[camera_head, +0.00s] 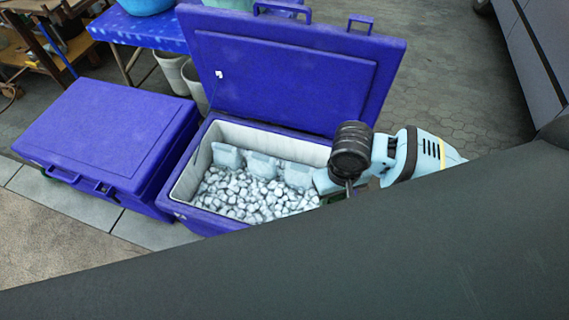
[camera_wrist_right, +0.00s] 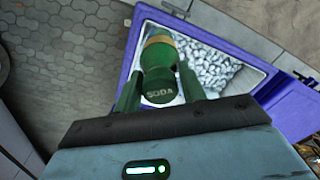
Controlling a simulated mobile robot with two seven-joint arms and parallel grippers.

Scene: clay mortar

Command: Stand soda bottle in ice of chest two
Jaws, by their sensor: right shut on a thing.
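The open blue chest (camera_head: 205,218) has a pale inner lining and a bed of ice (camera_head: 250,190) with several larger pale blocks along its back wall. The wrist view shows the chest (camera_wrist_right: 215,38) and its ice (camera_wrist_right: 215,68) beyond the bottle. My right gripper (camera_wrist_right: 160,88) is shut on the green soda bottle (camera_wrist_right: 158,92), which has a tan band and the word SODA. In the head view, my right gripper is at the chest's right end, and the bottle is mostly hidden. Whether the bottle touches the ice cannot be told. My left gripper is not in view.
The open chest's raised lid (camera_head: 280,60) stands behind it. A closed blue chest (camera_head: 100,135) is close on the left. Behind are a blue-covered table (camera_head: 150,32) and pale buckets (camera_head: 172,72). A large dark shape fills the lower foreground. Paving shows at the back right.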

